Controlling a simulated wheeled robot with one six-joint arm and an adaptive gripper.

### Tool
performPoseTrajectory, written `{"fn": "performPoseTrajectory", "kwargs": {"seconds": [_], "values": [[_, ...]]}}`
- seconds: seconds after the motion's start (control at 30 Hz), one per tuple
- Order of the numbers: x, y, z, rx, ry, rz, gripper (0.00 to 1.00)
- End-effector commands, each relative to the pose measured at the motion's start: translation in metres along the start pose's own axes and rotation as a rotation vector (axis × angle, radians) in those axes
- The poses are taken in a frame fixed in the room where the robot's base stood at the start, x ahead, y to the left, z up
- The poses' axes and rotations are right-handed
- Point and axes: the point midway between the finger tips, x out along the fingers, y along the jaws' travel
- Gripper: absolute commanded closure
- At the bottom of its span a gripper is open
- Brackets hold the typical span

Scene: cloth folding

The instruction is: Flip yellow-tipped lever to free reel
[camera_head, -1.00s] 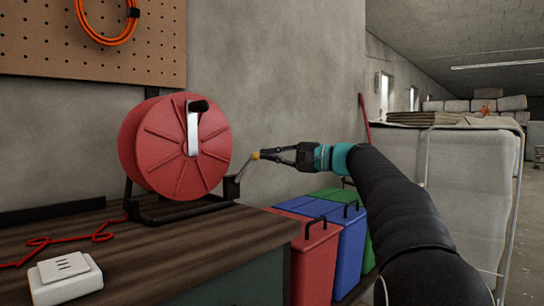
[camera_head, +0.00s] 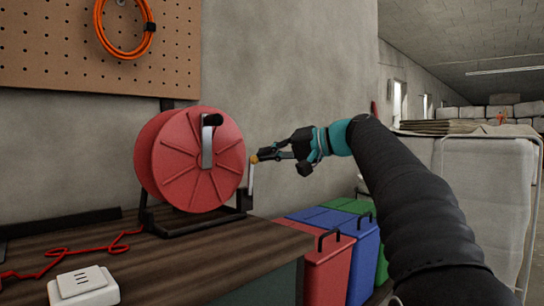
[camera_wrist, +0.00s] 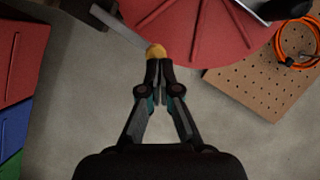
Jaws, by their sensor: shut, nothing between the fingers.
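The red reel (camera_head: 200,165) stands in a black frame at the right end of the workbench, with a metal crank on its face. A metal lever (camera_head: 251,180) with a yellow tip (camera_head: 253,159) stands nearly upright at the reel's right side. My gripper (camera_head: 262,155) is shut with nothing between its fingers, its fingertips at the yellow tip from the right. In the wrist view, the yellow tip (camera_wrist: 155,51) lies right at my fingertips (camera_wrist: 159,62), seemingly touching, and the lever (camera_wrist: 122,25) runs to the upper left. The red reel (camera_wrist: 200,35) fills the top there.
The dark wooden workbench (camera_head: 200,262) carries a red cord (camera_head: 70,258) and a white box (camera_head: 83,286). Red, blue and green bins (camera_head: 326,262) stand below my arm. A pegboard (camera_head: 60,50) with an orange coil hangs behind. Open air lies between reel and right-hand racks.

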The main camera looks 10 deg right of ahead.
Motion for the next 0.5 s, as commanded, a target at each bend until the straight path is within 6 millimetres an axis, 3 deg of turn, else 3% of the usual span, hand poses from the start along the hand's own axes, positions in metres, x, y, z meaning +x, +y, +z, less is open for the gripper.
{"fn": "performPoseTrajectory", "kwargs": {"seconds": [0.27, 0.5], "values": [[-0.005, -0.002, -0.006, 0.003, 0.001, -0.001, 1.0], [-0.027, -0.009, -0.03, 0.002, -0.007, -0.003, 1.0]]}}
